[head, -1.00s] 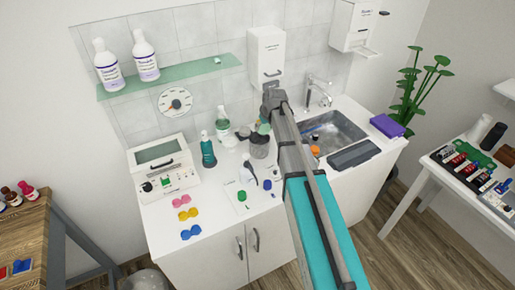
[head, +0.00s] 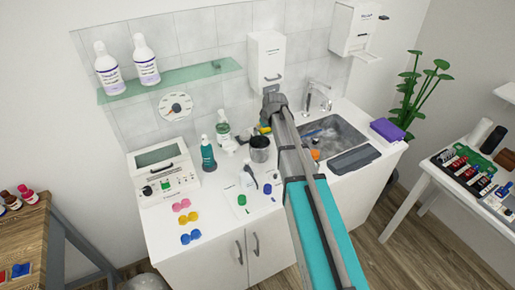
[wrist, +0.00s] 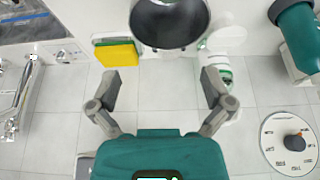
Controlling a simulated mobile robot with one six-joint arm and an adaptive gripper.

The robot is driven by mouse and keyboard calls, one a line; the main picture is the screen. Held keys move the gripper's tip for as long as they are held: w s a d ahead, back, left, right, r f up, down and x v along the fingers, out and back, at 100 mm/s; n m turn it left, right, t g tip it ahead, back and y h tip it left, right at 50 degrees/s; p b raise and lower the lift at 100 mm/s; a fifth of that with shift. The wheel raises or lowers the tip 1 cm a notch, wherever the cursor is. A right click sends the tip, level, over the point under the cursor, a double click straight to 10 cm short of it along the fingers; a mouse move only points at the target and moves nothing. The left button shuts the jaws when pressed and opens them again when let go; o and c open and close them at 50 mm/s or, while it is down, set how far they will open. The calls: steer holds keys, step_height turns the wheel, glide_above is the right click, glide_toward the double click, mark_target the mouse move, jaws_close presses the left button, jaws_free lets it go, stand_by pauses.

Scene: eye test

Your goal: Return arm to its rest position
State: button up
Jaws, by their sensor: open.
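My arm (head: 318,228), teal and grey, reaches from the bottom of the head view over the white counter, between the bottles and the sink. Its far end is near the back wall, below the white wall dispenser, and hides my gripper there. In the wrist view my gripper (wrist: 160,92) is open, with its two grey fingers wide apart and nothing between them. A dark round cup (wrist: 170,22) lies just beyond the fingers, apart from them as far as I can tell. The cup also shows in the head view (head: 260,150), standing on the counter left of my arm.
A teal bottle (head: 208,153) and a white-and-green bottle (head: 223,128) stand left of the cup. A yellow-and-green sponge (wrist: 117,52) is near the left finger. The sink (head: 330,138) and faucet (head: 318,95) are right of my arm. A glass shelf (head: 185,76) is above.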

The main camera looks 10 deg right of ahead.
steer(key=s+f+m+g+h, duration=0.1)
steer(key=s+m+g, duration=0.2)
steer(key=s, duration=2.5)
steer(key=shift+s+a+f+m+g, duration=0.2)
steer(key=shift+s+m+g, duration=0.15)
steer(key=shift+g, duration=0.35)
